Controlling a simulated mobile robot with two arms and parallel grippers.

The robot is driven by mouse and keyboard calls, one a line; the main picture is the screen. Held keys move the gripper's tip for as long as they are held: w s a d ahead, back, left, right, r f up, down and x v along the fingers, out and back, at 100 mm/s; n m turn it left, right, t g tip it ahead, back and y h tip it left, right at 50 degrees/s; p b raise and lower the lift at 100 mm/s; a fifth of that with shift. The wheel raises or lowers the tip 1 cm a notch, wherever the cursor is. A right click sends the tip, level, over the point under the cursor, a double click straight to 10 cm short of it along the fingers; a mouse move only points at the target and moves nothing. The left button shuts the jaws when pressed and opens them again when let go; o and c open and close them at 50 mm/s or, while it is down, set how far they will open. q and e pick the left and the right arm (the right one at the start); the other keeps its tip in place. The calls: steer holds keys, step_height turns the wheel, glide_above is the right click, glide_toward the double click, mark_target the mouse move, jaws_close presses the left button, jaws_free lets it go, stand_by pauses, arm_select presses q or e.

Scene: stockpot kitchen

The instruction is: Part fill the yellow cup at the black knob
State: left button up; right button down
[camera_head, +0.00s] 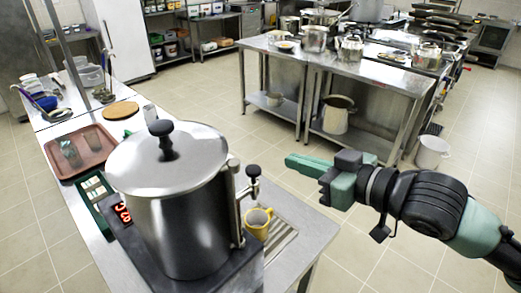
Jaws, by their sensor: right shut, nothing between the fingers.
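The yellow cup (258,222) stands upright on the counter by a slotted metal drip tray (281,240), beside the large steel stockpot (172,222). The black knob (253,171) tops the tap on the pot's right side, above the cup. I cannot tell what is in the cup. My right gripper (290,160) is shut and empty, in the air to the right of the knob and apart from it. My left gripper is not in view.
The pot's lid has a black handle (162,139). A brown tray (62,164) with glasses and a green box (85,203) lie left of the pot. The counter's right corner (318,228) is bare. A steel table (372,72) with pots stands behind, across open floor.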

steer(key=p, duration=0.3)
glide_above(260, 167)
steer(key=s, duration=0.3)
steer(key=f, duration=0.1)
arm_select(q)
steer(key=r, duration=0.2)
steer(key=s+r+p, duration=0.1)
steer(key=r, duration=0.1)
arm_select(e)
steer(key=f, duration=0.5)
steer(key=shift+w, duration=0.35)
